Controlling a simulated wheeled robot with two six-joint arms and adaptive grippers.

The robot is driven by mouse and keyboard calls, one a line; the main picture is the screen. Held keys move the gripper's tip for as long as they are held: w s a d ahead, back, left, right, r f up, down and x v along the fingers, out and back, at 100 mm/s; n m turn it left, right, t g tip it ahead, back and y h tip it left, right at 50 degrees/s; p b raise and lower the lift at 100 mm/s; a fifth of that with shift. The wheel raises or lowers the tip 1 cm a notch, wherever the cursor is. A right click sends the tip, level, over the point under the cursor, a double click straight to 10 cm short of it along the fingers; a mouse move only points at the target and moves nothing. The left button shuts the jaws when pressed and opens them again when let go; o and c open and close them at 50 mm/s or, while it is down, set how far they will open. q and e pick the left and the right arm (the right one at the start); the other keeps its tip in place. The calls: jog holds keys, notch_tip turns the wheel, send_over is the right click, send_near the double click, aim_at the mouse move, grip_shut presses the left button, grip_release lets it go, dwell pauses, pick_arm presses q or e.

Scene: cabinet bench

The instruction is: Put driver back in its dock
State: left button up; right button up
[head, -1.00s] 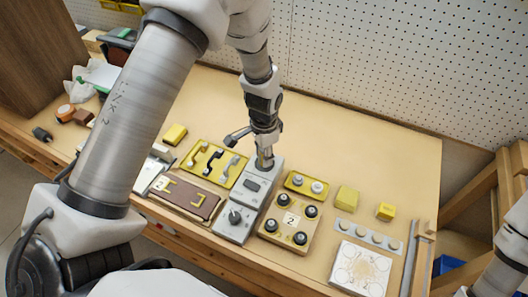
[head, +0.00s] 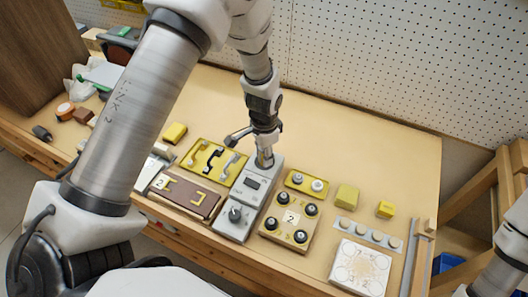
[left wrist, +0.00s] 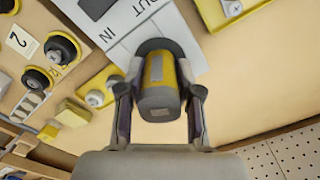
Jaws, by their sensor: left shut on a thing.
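The driver (left wrist: 158,82), a yellow and dark grey cylinder, is between the fingers of my left gripper (left wrist: 160,110) in the left wrist view. The gripper is shut on it. The driver's far end meets a dark round ring (left wrist: 152,45) on the grey dock panel (left wrist: 135,28), which carries "IN" and "OUT" lettering. I cannot tell how deep it sits. In the head view, my left gripper (head: 264,158) is at the back end of the grey panel (head: 233,232), with the driver mostly hidden. My right gripper is out of view.
A yellow tray with handles (head: 228,178) and a brown board (head: 185,203) lie left of the panel. A wooden board with black knobs (head: 270,231) lies close on its right. Yellow blocks (head: 346,196) stand further right. The bench behind is clear up to the pegboard.

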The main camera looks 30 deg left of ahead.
pick_arm(q)
jog(key=o, duration=1.4)
notch_tip(320, 180, up, 7)
jog(key=p, duration=0.6)
